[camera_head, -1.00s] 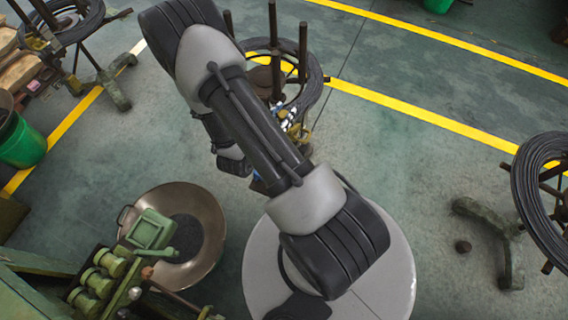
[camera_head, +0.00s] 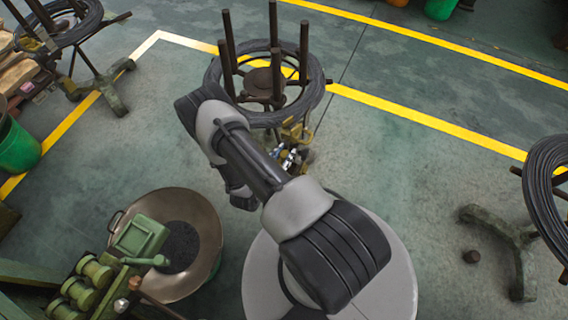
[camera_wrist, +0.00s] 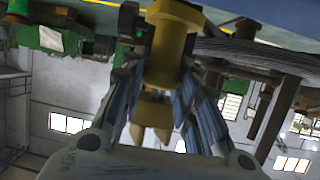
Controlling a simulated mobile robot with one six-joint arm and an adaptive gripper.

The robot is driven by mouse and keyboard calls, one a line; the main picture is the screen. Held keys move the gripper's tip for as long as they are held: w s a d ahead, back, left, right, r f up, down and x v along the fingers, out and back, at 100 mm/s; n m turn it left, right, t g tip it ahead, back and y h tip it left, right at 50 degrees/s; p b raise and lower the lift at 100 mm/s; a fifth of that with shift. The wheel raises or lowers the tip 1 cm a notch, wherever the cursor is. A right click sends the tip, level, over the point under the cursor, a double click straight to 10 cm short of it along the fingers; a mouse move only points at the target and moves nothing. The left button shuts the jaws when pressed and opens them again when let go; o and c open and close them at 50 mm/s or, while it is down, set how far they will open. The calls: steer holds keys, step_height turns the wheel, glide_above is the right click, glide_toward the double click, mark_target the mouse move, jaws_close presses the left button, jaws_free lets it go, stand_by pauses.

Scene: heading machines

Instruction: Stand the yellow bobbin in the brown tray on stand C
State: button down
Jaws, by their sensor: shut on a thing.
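In the wrist view the yellow bobbin (camera_wrist: 173,38) is between the fingers of my gripper (camera_wrist: 162,85), which is shut on it. The bobbin's flange and barrel show; other parts are hidden by the fingers. In the head view my gripper (camera_head: 287,158) is partly covered by my arm, in front of a wire-coil stand. A small yellowish shape (camera_head: 298,132) shows beside it, too small to tell what it is. I cannot make out a brown tray or a stand marked C in either view.
A black wire coil on a stand with upright posts (camera_head: 262,85) is close beyond my gripper. Another coil (camera_head: 548,195) stands at right. A wide metal pan (camera_head: 205,222) and green machine parts (camera_head: 92,272) are lower left.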

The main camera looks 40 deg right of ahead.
step_height(320, 180, down, 5)
steer(key=shift+r+b, duration=0.1)
steer(key=shift+b, duration=0.7)
